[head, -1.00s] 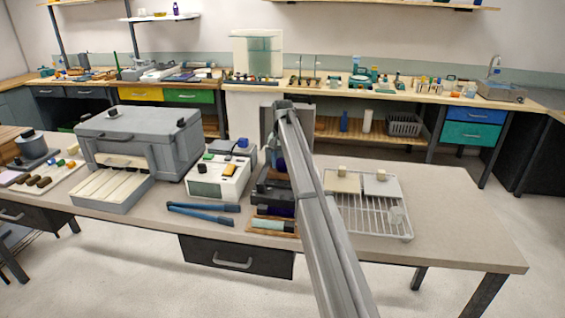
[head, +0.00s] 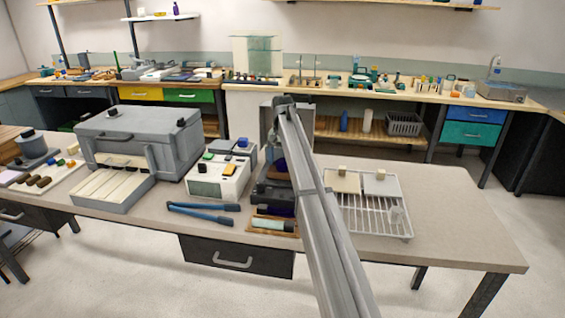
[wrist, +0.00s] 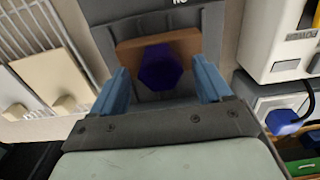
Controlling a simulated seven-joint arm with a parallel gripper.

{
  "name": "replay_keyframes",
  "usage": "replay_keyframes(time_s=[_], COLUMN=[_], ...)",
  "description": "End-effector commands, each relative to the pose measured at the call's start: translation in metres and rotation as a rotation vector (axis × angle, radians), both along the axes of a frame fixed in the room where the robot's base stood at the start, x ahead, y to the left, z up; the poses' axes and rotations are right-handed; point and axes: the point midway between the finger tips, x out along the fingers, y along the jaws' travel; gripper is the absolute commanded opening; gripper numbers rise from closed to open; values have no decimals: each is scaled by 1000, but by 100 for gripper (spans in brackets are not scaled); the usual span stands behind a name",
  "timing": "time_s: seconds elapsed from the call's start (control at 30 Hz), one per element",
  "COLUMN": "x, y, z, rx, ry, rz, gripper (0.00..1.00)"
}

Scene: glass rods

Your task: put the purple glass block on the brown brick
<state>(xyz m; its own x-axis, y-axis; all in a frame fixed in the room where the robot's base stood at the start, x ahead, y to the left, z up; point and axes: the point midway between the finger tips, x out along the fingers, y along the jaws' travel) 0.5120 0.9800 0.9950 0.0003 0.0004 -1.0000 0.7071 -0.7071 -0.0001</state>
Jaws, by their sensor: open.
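In the wrist view the purple glass block (wrist: 160,70) is a dark, six-sided shape seen from above. It appears to rest on the brown brick (wrist: 191,43), which lies flat on a grey surface (wrist: 115,12). My gripper (wrist: 159,68) is open, with one blue finger on each side of the block and gaps between fingers and block. In the head view my arm hides most of this area; a purple patch (head: 282,165) shows beside it, probably the block.
A white wire rack (head: 365,215) with two pale plates stands right of my arm. A white device (head: 218,180) and blue-handled tongs (head: 203,213) lie to the left. A wooden tray (head: 272,226) sits near the front edge. The table's right end is clear.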

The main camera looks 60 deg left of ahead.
Motion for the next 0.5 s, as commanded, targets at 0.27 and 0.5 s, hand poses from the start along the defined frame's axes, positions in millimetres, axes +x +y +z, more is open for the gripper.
replay_keyframes(time_s=[0.27,0.5], x=[0,0], y=[1,1], z=[53,90], rx=[1,0], ry=[0,0], rz=[0,0], gripper=[78,78])
